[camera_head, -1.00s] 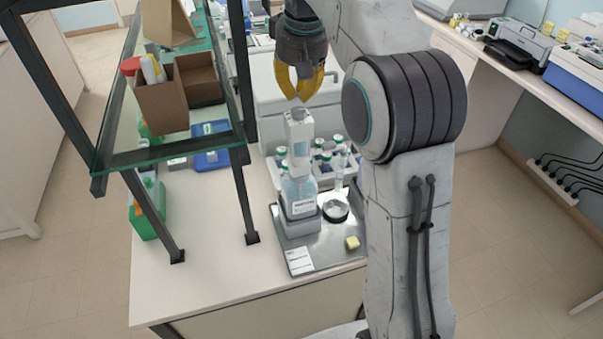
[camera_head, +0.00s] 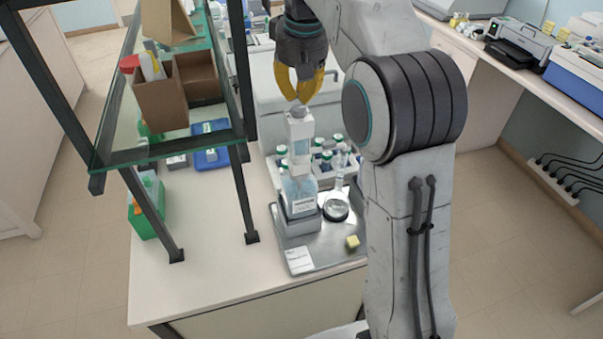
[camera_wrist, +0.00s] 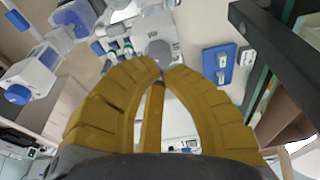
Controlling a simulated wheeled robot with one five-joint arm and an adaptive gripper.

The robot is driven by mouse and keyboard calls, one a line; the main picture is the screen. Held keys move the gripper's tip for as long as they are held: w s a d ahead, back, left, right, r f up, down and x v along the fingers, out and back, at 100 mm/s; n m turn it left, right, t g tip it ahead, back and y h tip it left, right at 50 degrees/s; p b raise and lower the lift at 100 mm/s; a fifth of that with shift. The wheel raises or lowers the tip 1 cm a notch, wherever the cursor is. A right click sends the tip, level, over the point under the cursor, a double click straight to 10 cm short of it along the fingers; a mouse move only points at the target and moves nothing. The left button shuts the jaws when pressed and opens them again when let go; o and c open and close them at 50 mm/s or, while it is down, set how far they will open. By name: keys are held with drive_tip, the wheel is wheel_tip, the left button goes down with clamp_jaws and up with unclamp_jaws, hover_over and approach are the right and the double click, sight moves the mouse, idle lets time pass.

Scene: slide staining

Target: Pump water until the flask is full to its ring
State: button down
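The bottle-top pump (camera_head: 299,140) stands upright on a clear bottle (camera_head: 299,190) with a white label. The bottle sits in a grey holder on a metal tray (camera_head: 325,252). A small clear flask (camera_head: 339,187) with a long neck stands right of the bottle. Its water level and ring are too small to tell. My gripper (camera_head: 302,102) points down with its yellow fingertips together, just above the pump's top. In the wrist view, the fingertips (camera_wrist: 160,68) meet beside the round grey pump top (camera_wrist: 159,50). I see nothing held between them; contact with the pump is unclear.
A rack of green-capped bottles (camera_head: 318,158) stands behind the pump. A glass shelf on dark posts (camera_head: 246,200) stands close on the left, with a cardboard box (camera_head: 162,104). A yellow block (camera_head: 352,242) and white card (camera_head: 299,260) lie on the tray. The front-left bench is clear.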

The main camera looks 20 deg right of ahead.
sight(300, 117)
drive_tip(key=shift+f+b, duration=2.5)
drive_tip(key=shift+f, duration=0.9)
drive_tip(key=shift+r+p, duration=3.75)
drive_tip(key=shift+r, duration=0.05)
drive_tip(key=shift+f, duration=0.25)
